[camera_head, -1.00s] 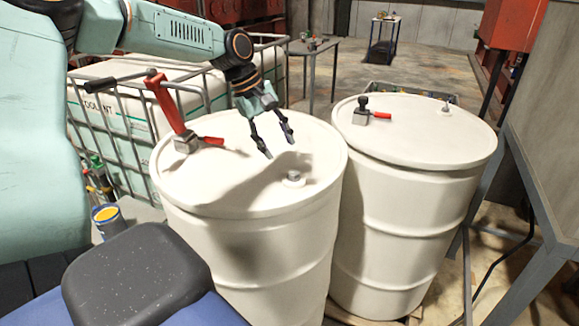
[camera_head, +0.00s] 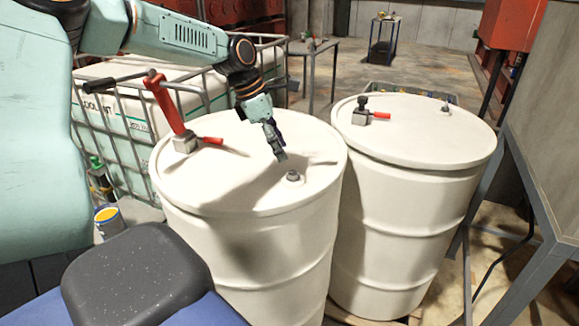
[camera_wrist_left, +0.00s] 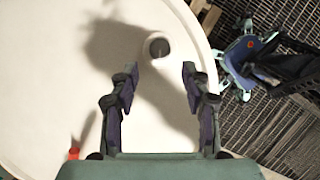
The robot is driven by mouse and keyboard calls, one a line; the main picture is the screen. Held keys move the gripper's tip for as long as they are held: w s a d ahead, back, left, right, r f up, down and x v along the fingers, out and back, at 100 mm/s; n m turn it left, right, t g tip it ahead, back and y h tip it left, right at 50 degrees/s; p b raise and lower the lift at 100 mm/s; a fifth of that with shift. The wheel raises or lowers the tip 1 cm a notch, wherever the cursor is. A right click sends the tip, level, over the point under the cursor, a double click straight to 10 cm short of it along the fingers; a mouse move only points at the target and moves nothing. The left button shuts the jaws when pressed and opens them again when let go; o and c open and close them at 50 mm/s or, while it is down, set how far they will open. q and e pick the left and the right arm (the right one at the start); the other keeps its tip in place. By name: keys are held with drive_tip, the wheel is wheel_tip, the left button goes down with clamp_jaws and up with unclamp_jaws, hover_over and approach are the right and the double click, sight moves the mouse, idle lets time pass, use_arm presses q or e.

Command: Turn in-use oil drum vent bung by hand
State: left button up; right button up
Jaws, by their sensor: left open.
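The near white drum (camera_head: 225,200) stands in the middle of the head view. Its vent bung (camera_head: 293,177) is a small grey cap on the lid near the right front rim. In the left wrist view the bung (camera_wrist_left: 157,46) is ahead of the fingertips, roughly between their lines. My left gripper (camera_head: 281,156) hangs above the lid, behind and slightly left of the bung, apart from it. The left wrist view shows its two fingers (camera_wrist_left: 160,72) spread and empty. My right gripper is not in the head view.
A second white drum (camera_head: 400,190) with a red-lever valve (camera_head: 361,115) stands close at right. A caged coolant tank (camera_head: 135,110) is behind left. A grey metal frame (camera_head: 545,200) bounds the right.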

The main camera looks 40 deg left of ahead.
sight(293, 172)
use_arm(q)
drive_tip(key=b+x, duration=0.1)
drive_tip(key=x, duration=0.6)
drive_tip(key=shift+a, duration=0.1)
drive_tip(key=shift+s, duration=0.15)
clamp_jaws()
